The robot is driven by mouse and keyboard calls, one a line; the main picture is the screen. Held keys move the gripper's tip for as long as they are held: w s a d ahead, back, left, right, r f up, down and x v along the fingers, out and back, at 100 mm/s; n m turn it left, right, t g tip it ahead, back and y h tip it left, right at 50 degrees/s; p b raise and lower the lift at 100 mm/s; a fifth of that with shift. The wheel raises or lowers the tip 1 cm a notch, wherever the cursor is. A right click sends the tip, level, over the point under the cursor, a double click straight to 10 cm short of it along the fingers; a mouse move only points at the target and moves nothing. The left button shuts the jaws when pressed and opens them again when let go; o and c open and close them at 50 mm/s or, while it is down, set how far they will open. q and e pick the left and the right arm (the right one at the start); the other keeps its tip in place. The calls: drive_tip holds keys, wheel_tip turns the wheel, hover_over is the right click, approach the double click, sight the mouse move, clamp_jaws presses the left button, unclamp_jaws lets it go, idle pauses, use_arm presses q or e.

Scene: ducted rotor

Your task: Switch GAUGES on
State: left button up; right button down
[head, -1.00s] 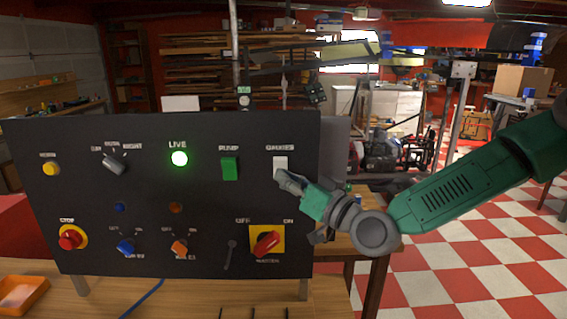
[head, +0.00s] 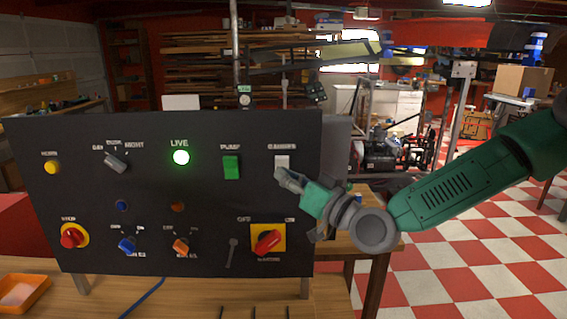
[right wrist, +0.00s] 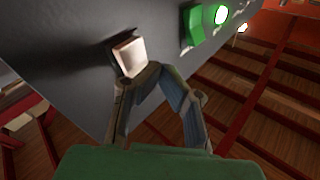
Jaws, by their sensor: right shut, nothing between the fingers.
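The GAUGES switch is a white rocker (head: 281,162) at the upper right of the black panel (head: 205,200), under its label. It also shows in the right wrist view (right wrist: 129,56), standing out from the panel face. My right gripper (head: 279,174) is shut and empty, its fingertips at the lower part of the white rocker. In the right wrist view its closed fingertips (right wrist: 150,72) are right beside the rocker's edge; I cannot tell whether they press on it. The fingertips hide the rocker's lower end in the head view. My left gripper is out of view.
Left of the rocker are the green PUMP switch (head: 231,167) and the lit green LIVE lamp (head: 181,157). Below is the red MASTER knob (head: 267,242) on a yellow plate. An orange tray (head: 22,293) lies on the bench at left.

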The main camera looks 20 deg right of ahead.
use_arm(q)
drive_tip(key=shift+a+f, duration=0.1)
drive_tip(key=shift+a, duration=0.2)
use_arm(e)
drive_tip(key=shift+a, duration=0.3)
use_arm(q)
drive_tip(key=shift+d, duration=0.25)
use_arm(e)
drive_tip(key=shift+w+d+r, duration=0.25)
drive_tip(key=shift+w+d, duration=0.05)
drive_tip(key=shift+d, duration=0.2)
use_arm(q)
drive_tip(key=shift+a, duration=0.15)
use_arm(e)
drive_tip(key=shift+a, duration=0.15)
drive_tip(key=shift+w+r, duration=0.15)
drive_tip(key=shift+w, duration=0.2)
use_arm(q)
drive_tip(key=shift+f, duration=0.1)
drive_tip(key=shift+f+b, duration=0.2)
drive_tip(key=shift+b, duration=0.15)
use_arm(e)
drive_tip(key=shift+s+a+f, duration=0.15)
drive_tip(key=shift+s, duration=0.25)
drive_tip(key=shift+s+a+f, duration=0.1)
drive_tip(key=shift+s+f, duration=0.05)
drive_tip(key=shift+s, duration=0.2)
